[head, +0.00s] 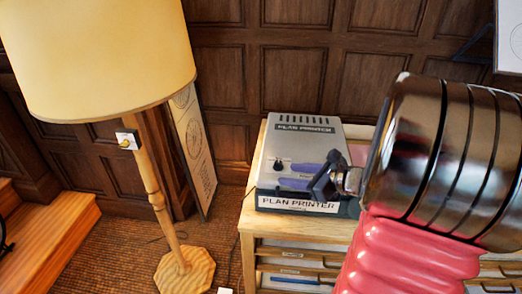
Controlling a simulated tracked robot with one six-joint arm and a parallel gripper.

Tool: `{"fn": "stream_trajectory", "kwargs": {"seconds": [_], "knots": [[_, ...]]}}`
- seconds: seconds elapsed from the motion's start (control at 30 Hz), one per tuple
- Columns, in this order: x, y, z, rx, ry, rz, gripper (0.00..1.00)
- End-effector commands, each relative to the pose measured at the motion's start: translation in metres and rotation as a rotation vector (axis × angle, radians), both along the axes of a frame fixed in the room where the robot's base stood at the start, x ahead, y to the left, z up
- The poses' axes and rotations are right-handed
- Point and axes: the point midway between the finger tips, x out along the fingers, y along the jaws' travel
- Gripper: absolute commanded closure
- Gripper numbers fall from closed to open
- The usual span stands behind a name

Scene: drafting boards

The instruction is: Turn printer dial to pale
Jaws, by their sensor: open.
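The plan printer (305,133) is a grey box with top vents and a "PLAN PRINTER" label on its front. It stands on a wooden cabinet. A small dark dial (279,165) sits at the left of its sloping front face. Its setting and markings are too small to read. The fingertips are just right of and below the dial in the picture. I cannot tell whether they touch it. My gripper and arm cover the printer's right front part.
A framed board (194,147) leans on the panelled wall. The wooden cabinet (247,247) has drawers below. Wooden steps (45,235) are far left.

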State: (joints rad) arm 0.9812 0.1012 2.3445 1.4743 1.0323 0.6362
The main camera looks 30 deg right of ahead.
Motion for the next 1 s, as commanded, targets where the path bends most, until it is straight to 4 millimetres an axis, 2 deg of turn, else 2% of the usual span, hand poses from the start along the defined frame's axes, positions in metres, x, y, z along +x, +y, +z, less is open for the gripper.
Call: {"fn": "stream_trajectory", "kwargs": {"seconds": [0.03, 0.1, 0.23, 0.67, 0.87, 1.0], "knots": [[-0.003, -0.020, -0.004, 0.049, -0.007, -0.067, 0.59], [-0.006, -0.040, -0.007, 0.102, -0.022, -0.140, 0.59], [-0.009, -0.059, -0.010, 0.152, -0.037, -0.209, 0.59], [-0.007, -0.060, -0.010, 0.157, -0.038, -0.215, 0.59], [0.006, -0.057, -0.016, 0.156, -0.037, -0.212, 0.59], [0.022, -0.054, -0.023, 0.158, -0.037, -0.211, 0.59]]}}
